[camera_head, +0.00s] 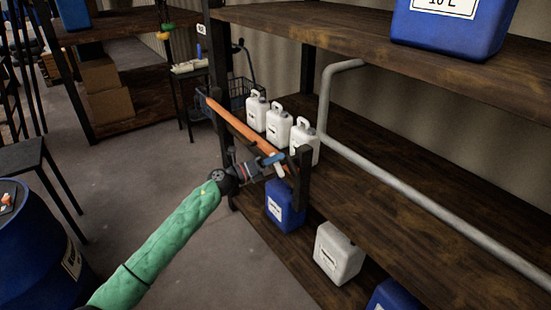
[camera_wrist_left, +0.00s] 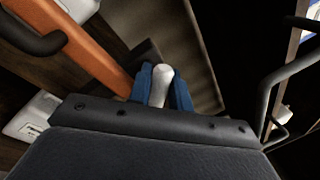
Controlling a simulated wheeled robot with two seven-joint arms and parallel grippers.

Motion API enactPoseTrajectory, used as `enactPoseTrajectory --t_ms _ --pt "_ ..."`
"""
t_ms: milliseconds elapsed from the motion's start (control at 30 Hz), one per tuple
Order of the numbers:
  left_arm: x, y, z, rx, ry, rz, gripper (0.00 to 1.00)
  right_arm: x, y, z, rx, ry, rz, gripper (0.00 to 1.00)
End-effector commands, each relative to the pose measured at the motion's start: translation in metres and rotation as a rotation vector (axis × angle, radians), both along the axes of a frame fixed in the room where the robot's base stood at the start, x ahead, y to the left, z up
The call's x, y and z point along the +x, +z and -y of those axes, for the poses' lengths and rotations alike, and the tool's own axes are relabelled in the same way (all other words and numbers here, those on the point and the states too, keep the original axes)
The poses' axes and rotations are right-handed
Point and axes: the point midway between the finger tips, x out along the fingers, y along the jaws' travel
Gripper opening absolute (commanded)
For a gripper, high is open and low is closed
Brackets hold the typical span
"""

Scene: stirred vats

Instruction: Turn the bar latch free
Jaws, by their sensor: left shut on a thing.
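An orange bar (camera_head: 245,129) runs slantwise across the end of the shelf, in front of white jugs. Its near end meets a dark upright post (camera_head: 303,175). My left gripper (camera_head: 275,161) is at that near end, its blue fingers shut on a pale rounded latch handle (camera_head: 279,171). In the left wrist view the handle (camera_wrist_left: 160,84) sits between the two blue fingers, and the orange bar (camera_wrist_left: 75,48) passes on the left. How the latch meets the post is hidden by the gripper. My right gripper is not in view.
White jugs (camera_head: 278,126) stand on the shelf board behind the bar. A blue jug (camera_head: 285,205) and a white canister (camera_head: 338,253) stand on the lower shelf. A grey pipe (camera_head: 430,198) crosses the shelf. A blue drum (camera_head: 35,255) stands at left; floor between is clear.

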Motion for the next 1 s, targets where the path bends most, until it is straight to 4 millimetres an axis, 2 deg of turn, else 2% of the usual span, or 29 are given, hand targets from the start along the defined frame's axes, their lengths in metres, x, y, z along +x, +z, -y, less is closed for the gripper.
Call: enactPoseTrajectory --t_ms 133,433,700,1000 --pt "0.002 0.0 -0.002 -0.081 0.002 -0.113 0.0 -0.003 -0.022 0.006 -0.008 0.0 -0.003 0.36" --pt "0.005 -0.005 -0.004 -0.246 0.003 -0.338 0.0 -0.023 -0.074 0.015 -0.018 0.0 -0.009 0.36" --pt "0.006 -0.01 -0.005 -0.369 0.004 -0.507 0.0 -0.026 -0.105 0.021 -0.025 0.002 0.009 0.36" --pt "0.006 -0.014 -0.005 -0.447 0.003 -0.613 0.0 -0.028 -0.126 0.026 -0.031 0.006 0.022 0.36"
